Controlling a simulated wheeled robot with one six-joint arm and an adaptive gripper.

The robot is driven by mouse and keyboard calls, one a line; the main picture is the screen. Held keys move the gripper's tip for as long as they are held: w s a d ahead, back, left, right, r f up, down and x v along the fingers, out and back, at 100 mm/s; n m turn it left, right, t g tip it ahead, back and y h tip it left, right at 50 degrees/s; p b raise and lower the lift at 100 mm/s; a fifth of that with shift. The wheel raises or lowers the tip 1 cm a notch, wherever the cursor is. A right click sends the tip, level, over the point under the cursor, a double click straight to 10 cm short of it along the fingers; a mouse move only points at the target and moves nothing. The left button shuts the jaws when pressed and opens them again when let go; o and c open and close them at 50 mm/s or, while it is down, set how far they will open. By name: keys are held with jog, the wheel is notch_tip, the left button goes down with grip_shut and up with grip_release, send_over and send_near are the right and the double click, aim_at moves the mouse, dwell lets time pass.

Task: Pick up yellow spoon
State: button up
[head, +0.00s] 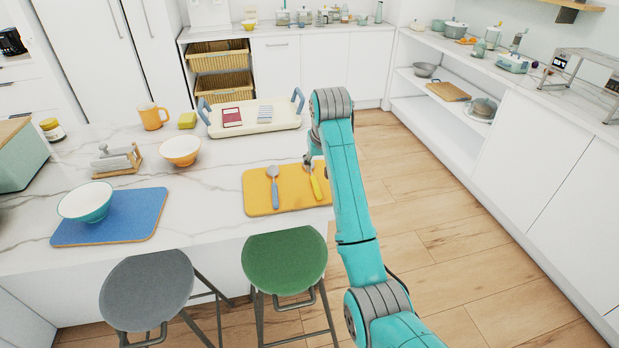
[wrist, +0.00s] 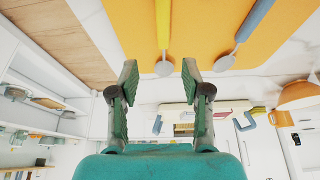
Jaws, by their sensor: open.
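The yellow spoon (head: 315,187) lies on the orange-yellow mat (head: 258,206) near the right end of the island counter. Its yellow handle points toward the stools and its pale bowl end points away. In the wrist view the yellow spoon (wrist: 163,25) runs down from the top edge, and its bowl end appears between my fingertips. My gripper (wrist: 160,72) is open and empty. In the head view my gripper (head: 309,160) is beside the bowl end, partly hidden by my arm. I cannot tell its exact height above the mat.
A blue-grey spoon (head: 274,188) lies on the mat left of the yellow one. A cream tray (head: 255,118) with blue handles stands behind. An orange bowl (head: 180,151) and a blue mat (head: 140,222) are farther left. A green stool (head: 285,260) stands in front.

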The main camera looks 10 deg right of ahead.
aim_at(314, 181)
jog(key=shift+s+a+x, duration=0.1)
jog(key=shift+a+x, duration=0.05)
jog(key=shift+x, duration=1.7)
jog(key=shift+s+a+x, duration=0.1)
jog(key=shift+s+x, duration=0.05)
jog(key=shift+x, duration=1.7)
jog(key=shift+f, duration=0.25)
grip_shut()
